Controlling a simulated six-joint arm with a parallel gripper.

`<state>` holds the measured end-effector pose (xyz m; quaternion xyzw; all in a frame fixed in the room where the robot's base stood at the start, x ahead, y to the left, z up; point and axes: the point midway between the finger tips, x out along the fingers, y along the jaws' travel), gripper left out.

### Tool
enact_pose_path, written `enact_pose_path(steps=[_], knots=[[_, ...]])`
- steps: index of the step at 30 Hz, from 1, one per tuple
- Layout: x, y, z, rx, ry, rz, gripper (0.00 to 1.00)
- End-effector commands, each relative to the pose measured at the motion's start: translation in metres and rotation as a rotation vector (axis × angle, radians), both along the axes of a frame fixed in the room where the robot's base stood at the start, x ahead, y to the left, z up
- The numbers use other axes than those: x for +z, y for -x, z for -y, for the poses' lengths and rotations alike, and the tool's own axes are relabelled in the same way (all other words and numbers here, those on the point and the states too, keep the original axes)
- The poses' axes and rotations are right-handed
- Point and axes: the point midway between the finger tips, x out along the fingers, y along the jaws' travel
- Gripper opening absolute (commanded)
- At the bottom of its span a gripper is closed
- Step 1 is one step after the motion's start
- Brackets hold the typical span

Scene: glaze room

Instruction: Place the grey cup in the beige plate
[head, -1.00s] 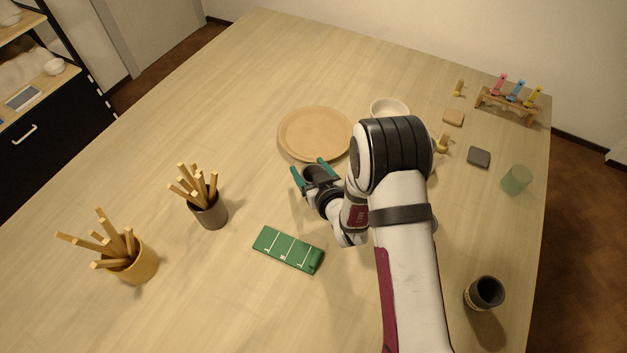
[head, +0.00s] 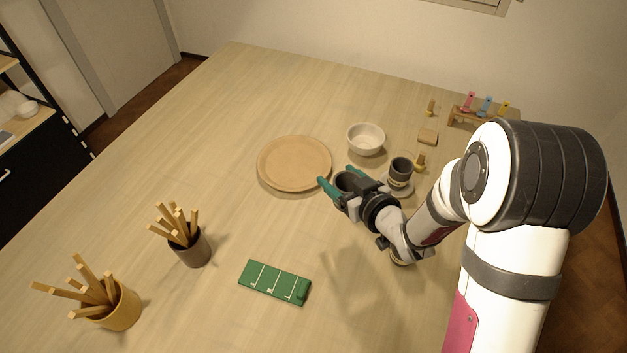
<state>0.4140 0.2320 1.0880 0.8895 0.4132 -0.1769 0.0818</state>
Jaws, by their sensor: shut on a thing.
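The beige plate (head: 295,164) lies flat and empty on the table near the middle of the head view. My gripper (head: 337,176), with teal fingers, is just right of and nearer than the plate's right rim. It is shut on a dark grey cup (head: 346,182), whose open top shows between the fingers. Most of the cup's body is hidden by the gripper. The cup appears to be above the table, apart from the plate, though its height is hard to tell.
A white bowl (head: 366,139) stands behind. A green block (head: 275,281), a grey pot of sticks (head: 191,249) and a yellow pot of sticks (head: 119,309) are nearer. Table left of the plate is clear.

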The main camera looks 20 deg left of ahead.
Motion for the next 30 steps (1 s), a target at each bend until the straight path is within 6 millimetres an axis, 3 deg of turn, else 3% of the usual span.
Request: enact_pose_path(steps=[5, 9, 13, 24, 28, 30], knots=[[0.005, -0.042, -0.009, -0.019, 0.003, 0.002, 0.08], [0.010, -0.089, -0.028, -0.051, 0.003, 0.002, 0.08], [0.014, -0.117, -0.042, -0.078, 0.002, 0.002, 0.08], [-0.044, -0.112, -0.141, -0.082, 0.002, -0.001, 0.08], [-0.054, -0.111, -0.157, -0.084, 0.001, 0.002, 0.08], [-0.068, -0.110, -0.158, -0.085, 0.004, -0.002, 0.08]])
